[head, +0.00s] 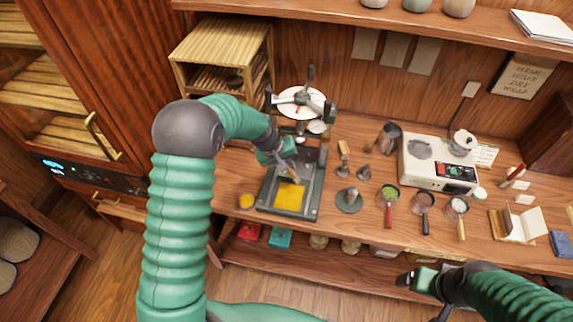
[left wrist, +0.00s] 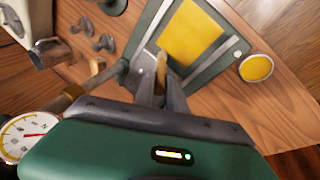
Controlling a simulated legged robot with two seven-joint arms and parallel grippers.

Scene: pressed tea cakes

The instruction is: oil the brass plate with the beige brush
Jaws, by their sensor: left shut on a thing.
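The brass plate (head: 290,197) is a bright yellow square on a dark green press base (head: 264,205). It also shows at the top of the left wrist view (left wrist: 190,32). My left gripper (head: 290,172) is over the far edge of the plate, pointing down. In the left wrist view its grey fingers (left wrist: 160,88) are shut on a slim beige thing, the beige brush (left wrist: 161,66). Its tip is near the plate's edge; I cannot tell whether it touches. My right gripper (head: 422,281) is at the table's front right; its jaw opening is unclear.
A small yellow dish (head: 246,201) stands left of the press base. A dial gauge (left wrist: 22,135) is close to my left gripper. Knobs, a metal cup (head: 389,136), several handled scoops and a white scale (head: 436,165) stand to the right. A slatted rack (head: 222,45) is behind.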

